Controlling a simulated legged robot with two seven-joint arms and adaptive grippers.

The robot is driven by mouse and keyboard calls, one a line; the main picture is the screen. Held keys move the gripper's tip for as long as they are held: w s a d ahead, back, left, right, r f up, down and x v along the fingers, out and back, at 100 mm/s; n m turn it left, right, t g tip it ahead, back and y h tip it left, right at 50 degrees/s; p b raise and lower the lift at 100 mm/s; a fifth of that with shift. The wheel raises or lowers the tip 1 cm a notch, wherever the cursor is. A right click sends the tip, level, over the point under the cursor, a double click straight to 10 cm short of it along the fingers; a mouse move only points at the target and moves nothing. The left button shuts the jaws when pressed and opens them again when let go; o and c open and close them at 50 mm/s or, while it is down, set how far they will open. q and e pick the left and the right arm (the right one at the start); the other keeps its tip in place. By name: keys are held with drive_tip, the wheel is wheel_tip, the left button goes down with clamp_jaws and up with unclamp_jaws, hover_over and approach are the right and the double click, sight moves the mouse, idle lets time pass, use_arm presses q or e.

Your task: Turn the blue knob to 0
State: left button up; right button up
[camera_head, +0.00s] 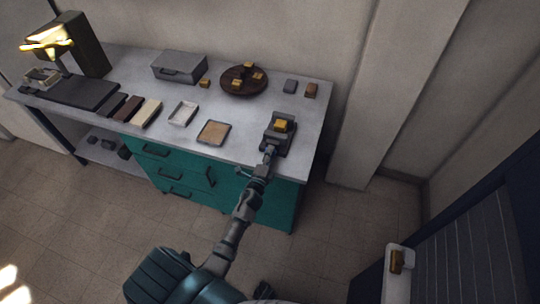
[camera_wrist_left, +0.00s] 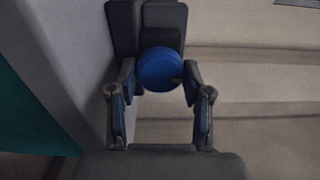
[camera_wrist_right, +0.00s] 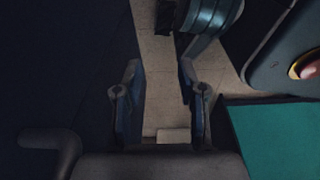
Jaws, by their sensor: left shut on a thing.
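The blue knob (camera_wrist_left: 160,69) is a round blue disc on the near face of a dark grey device. My left gripper (camera_wrist_left: 160,78) has a finger on each side of the knob and is shut on it. In the head view the device (camera_head: 269,133) sits near the right front edge of the counter, with a yellow block (camera_head: 281,125) on top. My left gripper also shows in the head view (camera_head: 269,153), at the near side of the device. The knob's markings cannot be read. My right gripper (camera_wrist_right: 158,85) shows in its wrist view, open and empty, above the floor.
The grey counter (camera_head: 150,90) has teal drawers (camera_head: 190,176) below. A round brown board (camera_head: 243,90) with several yellow blocks, a grey case (camera_head: 180,67), trays and a lamp (camera_head: 70,45) stand on it. A dark blue unit (camera_head: 470,250) is at the right; floor lies between.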

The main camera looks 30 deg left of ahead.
use_arm(q)
drive_tip(key=shift+a+f+n, duration=0.1)
drive_tip(key=shift+f+n, duration=0.1)
drive_tip(key=shift+n, duration=0.8)
drive_tip(key=shift+s+n, duration=0.1)
drive_tip(key=shift+n, duration=0.2)
drive_tip(key=shift+f, duration=0.1)
drive_tip(key=o, duration=1.2)
drive_tip(key=shift+c, duration=0.2)
drive_tip(key=v, duration=1.2)
